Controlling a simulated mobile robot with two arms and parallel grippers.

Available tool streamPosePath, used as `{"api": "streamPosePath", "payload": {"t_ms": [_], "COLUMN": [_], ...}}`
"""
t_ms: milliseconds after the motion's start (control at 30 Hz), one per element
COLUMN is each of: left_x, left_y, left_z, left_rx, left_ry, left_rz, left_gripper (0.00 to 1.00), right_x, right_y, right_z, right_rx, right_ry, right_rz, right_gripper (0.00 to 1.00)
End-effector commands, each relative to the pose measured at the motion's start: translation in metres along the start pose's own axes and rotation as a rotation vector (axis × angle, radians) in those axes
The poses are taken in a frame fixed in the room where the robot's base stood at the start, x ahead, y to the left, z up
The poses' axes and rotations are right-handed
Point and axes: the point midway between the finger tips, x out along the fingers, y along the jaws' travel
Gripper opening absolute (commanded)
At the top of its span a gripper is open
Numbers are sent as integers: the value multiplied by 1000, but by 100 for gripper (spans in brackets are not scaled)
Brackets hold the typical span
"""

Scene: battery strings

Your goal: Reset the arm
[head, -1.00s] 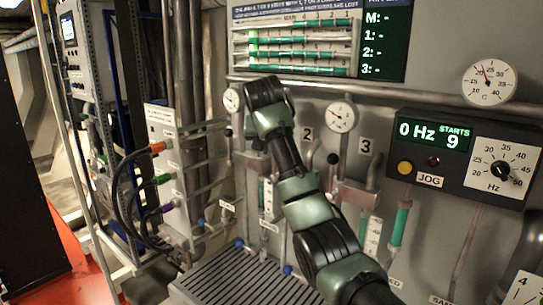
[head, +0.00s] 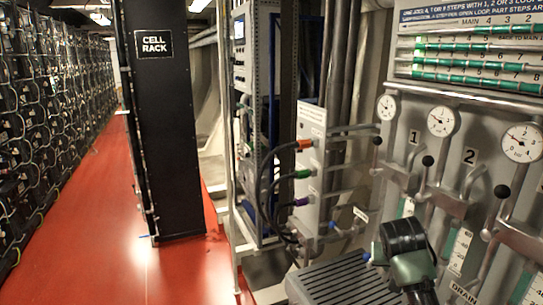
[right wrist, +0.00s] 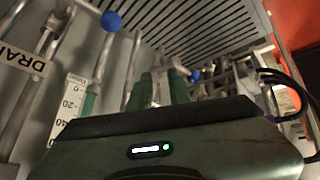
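My right arm (head: 408,262), green and black, shows at the bottom of the head view, in front of the valve panel; its fingers do not show there. In the right wrist view my right gripper (right wrist: 158,92) has two short green fingers close together near the picture's middle. I see no object clearly held between them, and how far apart they are is hard to tell. Below them is the dark gripper body with a small lit display and a green light. My left arm and gripper are not in view.
The valve panel with gauges (head: 442,121) and levers fills the right. A slatted grey grate (head: 345,282) lies below it. Hoses (head: 268,185) with coloured connectors stick out beside it. A black cell rack column (head: 165,120) stands on the open red floor (head: 95,235); battery racks line the left.

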Motion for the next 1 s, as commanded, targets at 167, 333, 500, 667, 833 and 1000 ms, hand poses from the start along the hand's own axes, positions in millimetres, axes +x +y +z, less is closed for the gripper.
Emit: {"api": "streamPosePath", "payload": {"t_ms": [167, 333, 500, 667, 833, 1000], "left_x": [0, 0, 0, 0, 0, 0], "left_y": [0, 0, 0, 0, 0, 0], "left_z": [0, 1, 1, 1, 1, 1], "left_rx": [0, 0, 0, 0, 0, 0], "left_ry": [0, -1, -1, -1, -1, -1], "left_rz": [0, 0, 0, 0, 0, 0], "left_gripper": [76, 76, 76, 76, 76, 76], "right_x": [23, 12, -16, -40, -63, -86], "right_y": [-24, -34, -35, -33, -29, -25], "right_z": [128, 240, 321, 365, 397, 423], "right_rx": [-126, -220, -281, -311, -331, -345], "right_ry": [-74, -137, -185, -216, -241, -263], "right_rz": [-70, -146, -213, -253, -285, -312], "right_gripper": [19, 19, 19, 19, 19, 19]}}
